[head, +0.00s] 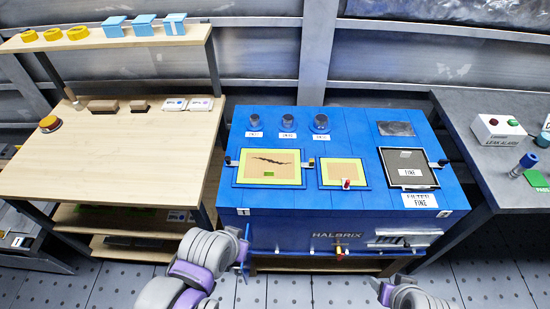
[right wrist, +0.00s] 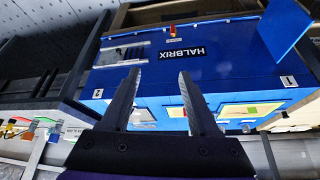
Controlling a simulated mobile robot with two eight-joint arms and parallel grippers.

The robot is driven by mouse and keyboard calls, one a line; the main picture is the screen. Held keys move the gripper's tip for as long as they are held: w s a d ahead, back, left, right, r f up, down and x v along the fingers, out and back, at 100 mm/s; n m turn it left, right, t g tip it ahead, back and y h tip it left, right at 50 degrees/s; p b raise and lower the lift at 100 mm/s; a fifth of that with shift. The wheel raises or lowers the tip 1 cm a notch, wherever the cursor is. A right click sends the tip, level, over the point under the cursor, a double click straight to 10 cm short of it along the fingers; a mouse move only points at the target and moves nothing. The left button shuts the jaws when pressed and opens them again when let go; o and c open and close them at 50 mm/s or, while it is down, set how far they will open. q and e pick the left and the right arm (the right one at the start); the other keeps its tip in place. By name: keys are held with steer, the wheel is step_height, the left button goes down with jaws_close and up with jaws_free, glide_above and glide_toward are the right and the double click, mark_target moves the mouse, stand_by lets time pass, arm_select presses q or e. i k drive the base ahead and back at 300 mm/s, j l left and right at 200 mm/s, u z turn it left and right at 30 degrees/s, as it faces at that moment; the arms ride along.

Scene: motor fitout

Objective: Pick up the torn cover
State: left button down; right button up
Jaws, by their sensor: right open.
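The torn cover (head: 283,176) is a yellow-green panel with a jagged black tear and a small green patch. It lies in a dark frame on the left of the blue machine's top. In the right wrist view, a pale green-yellow panel (right wrist: 234,111) at the right appears to be this cover. My left gripper (head: 243,247) is low at the machine's front left corner, apart from the cover; its fingers are not clear. My right gripper (head: 384,292) is in front of the machine. The right wrist view shows its fingers open and empty (right wrist: 159,75).
A smaller yellow-green panel (head: 336,174) and a dark filter marked FINE (head: 408,170) are on the blue machine (head: 300,215). A blue flap (right wrist: 284,24) sticks out from its front. A wooden bench (head: 90,175) stands left, a grey table (head: 500,175) right.

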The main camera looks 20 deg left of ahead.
mark_target(257, 166)
steer(key=i+l+u, duration=0.25)
steer(key=l, duration=0.25)
steer(key=u, duration=1.95)
steer(key=i+l, duration=0.05)
